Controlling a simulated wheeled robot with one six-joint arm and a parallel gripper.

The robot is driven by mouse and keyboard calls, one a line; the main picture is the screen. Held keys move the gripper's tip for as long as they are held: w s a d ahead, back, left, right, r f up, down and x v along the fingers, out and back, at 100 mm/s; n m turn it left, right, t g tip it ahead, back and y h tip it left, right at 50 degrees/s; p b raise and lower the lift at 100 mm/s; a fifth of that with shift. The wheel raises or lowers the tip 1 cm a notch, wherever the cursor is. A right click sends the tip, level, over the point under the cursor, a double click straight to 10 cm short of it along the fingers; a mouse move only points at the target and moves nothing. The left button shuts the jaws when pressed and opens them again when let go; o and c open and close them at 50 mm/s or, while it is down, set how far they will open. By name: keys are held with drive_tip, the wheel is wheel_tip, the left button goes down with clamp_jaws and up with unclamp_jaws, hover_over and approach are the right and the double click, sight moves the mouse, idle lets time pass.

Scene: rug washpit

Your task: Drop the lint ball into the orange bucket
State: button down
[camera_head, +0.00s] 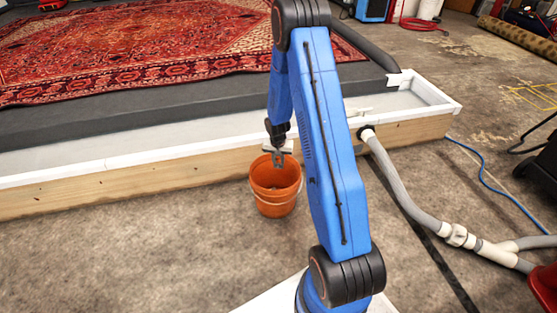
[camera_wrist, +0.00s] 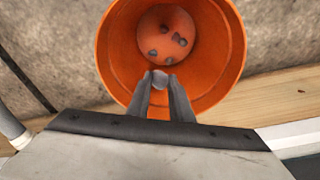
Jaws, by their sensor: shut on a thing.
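The orange bucket (camera_head: 275,195) stands upright on the concrete floor against the wooden side of the wash pit. My gripper (camera_head: 279,163) points down at the bucket's mouth. In the wrist view my gripper (camera_wrist: 162,88) is shut on a small grey lint ball (camera_wrist: 160,79), which sits between the fingertips over the bucket's opening. The bucket (camera_wrist: 106,55) fills the upper middle of that view, and several grey bits (camera_wrist: 165,45) lie on its bottom. The lint ball cannot be made out in the head view.
The wash pit's white-topped wooden edge (camera_head: 180,155) runs behind the bucket. A patterned red rug (camera_head: 150,50) lies on the dark platform beyond. A grey hose (camera_head: 400,190) with white fittings lies to the right. The floor left of the bucket is clear.

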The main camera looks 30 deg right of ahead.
drive_tip(key=shift+f, duration=0.5)
drive_tip(key=c, duration=1.5)
unclamp_jaws()
drive_tip(key=shift+r, duration=0.1)
drive_tip(key=shift+s+a+r, duration=0.25)
drive_tip(key=shift+r, duration=2.6)
drive_tip(key=shift+s+a+r, duration=0.2)
drive_tip(key=shift+s+r, duration=0.1)
drive_tip(key=shift+r, duration=2.6)
drive_tip(key=shift+s+a+r, duration=0.25)
drive_tip(key=shift+r, duration=2.6)
